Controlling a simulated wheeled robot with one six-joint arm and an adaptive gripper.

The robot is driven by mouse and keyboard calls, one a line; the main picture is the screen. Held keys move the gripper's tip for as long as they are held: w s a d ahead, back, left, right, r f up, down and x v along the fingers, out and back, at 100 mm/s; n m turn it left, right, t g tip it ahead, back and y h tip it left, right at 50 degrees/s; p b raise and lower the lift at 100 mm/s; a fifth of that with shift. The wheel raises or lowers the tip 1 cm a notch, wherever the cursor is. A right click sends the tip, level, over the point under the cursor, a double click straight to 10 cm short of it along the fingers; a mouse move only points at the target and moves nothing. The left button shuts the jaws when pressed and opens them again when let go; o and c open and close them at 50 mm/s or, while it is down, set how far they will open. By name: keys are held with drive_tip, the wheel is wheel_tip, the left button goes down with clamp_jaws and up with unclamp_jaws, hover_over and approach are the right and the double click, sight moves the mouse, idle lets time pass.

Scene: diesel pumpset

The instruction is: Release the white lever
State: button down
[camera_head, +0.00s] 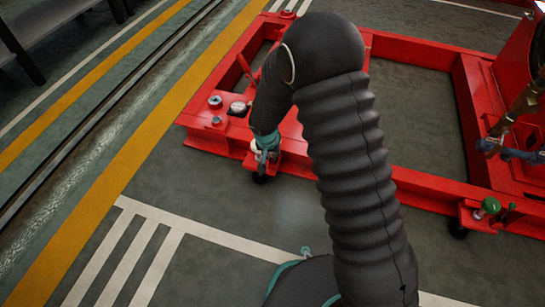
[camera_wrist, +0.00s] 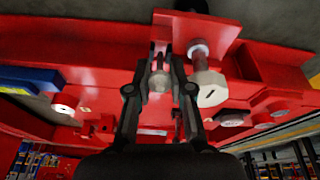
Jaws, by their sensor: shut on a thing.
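My gripper (camera_wrist: 161,72) reaches up the middle of the wrist view with its fingers closed around a small pale metal piece, which I take to be the white lever (camera_wrist: 160,82). The fingers and the dim light hide part of its shape. In the head view my gripper (camera_head: 265,152) is at the near left corner of the red frame (camera_head: 420,186), low at its edge. The lever cannot be made out clearly there, since the gripper and wrist cover it.
A white round knob with a dark slot (camera_wrist: 209,91) and a metal bolt (camera_wrist: 198,50) are close to the right finger. A green knob (camera_head: 490,205) is at right. Open floor lies in front.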

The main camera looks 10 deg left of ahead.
idle(0.5)
drive_tip(key=c, duration=1.3)
unclamp_jaws()
drive_tip(key=v, duration=1.2)
